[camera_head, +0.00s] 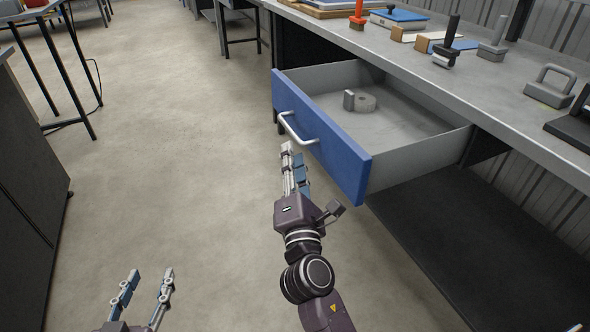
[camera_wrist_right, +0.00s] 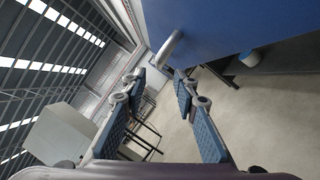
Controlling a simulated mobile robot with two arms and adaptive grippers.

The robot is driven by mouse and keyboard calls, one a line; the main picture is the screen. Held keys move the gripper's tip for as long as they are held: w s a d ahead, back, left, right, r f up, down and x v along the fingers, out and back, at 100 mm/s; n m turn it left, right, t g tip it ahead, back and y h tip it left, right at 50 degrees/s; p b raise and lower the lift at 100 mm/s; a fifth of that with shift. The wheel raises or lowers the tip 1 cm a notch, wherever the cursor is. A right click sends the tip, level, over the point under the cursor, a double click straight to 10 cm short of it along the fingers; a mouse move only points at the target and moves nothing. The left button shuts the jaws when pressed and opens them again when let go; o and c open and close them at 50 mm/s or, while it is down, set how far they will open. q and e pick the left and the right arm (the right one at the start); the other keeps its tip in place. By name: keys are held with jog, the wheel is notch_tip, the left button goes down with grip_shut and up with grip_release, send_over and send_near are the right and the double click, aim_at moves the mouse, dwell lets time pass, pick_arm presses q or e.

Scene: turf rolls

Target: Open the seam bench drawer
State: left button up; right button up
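The seam bench drawer (camera_head: 322,144) has a blue front and stands pulled out from the bench, its grey inside showing. Its pale bar handle (camera_head: 292,131) is on the blue front; it also shows in the right wrist view (camera_wrist_right: 168,50). My right gripper (camera_head: 292,155) is just below the handle in the head view. In the right wrist view its two fingers (camera_wrist_right: 160,78) are spread, with nothing between them and the handle just beyond the tips. My left gripper (camera_head: 150,275) is open and empty at the lower left, over the floor, far from the drawer.
A dark lower shelf (camera_head: 470,250) is beneath. Clear floor (camera_head: 180,130) lies left of the drawer.

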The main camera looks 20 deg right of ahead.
jog(key=v, duration=0.3)
jog(key=shift+s+a, duration=0.1)
jog(key=shift+s, duration=0.2)
jog(key=shift+f, duration=0.1)
